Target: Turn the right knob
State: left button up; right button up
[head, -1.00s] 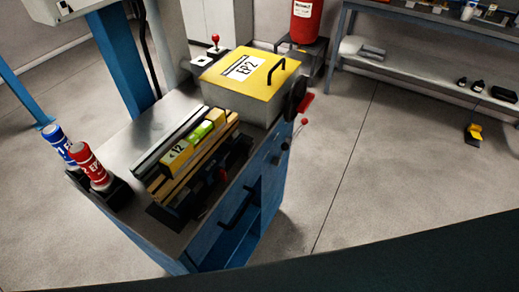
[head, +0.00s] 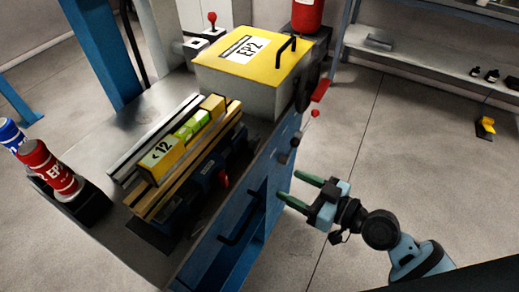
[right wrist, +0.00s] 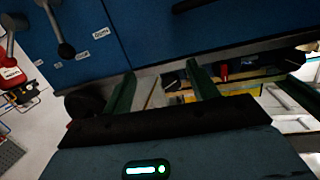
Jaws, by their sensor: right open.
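Two small dark knobs stick out of the blue front of the cabinet, the nearer one (head: 283,158) to the left and the farther, right one (head: 296,140) just beyond it. In the right wrist view a dark round-ended knob (right wrist: 66,49) on a stem shows at upper left beside small white labels; I cannot tell which knob it is. My right gripper (head: 289,186) is open and empty, its green fingers pointing at the cabinet front below the knobs, apart from them. Its fingers also show in the right wrist view (right wrist: 161,82). My left gripper is out of view.
A yellow-lidded box (head: 235,62) and a rail rack with yellow and green blocks (head: 162,158) stand on the cabinet top. A black handle (head: 238,222), a red lever (head: 320,90) and a red ball (head: 315,113) project at the front.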

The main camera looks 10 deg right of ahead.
aim_at(258, 148)
jog(key=w+a+r+n+y, duration=0.1)
jog(key=w+a+r, duration=0.1)
jog(key=w+a+r+y, duration=0.1)
jog(key=w+a+r, duration=0.1)
jog(key=w+a+r+n+p, duration=0.1)
jog(key=w+a+r, duration=0.1)
jog(key=shift+w+r+n+g+y, duration=0.2)
jog(key=shift+w+n+g+y, duration=0.1)
jog(key=shift+w+g+y, duration=0.1)
jog(key=shift+w+a+f, duration=0.15)
jog(key=shift+w+a, duration=0.2)
jog(key=shift+a, duration=0.3)
jog(key=shift+c, duration=0.2)
jog(key=c, duration=0.9)
jog(key=shift+c, duration=0.2)
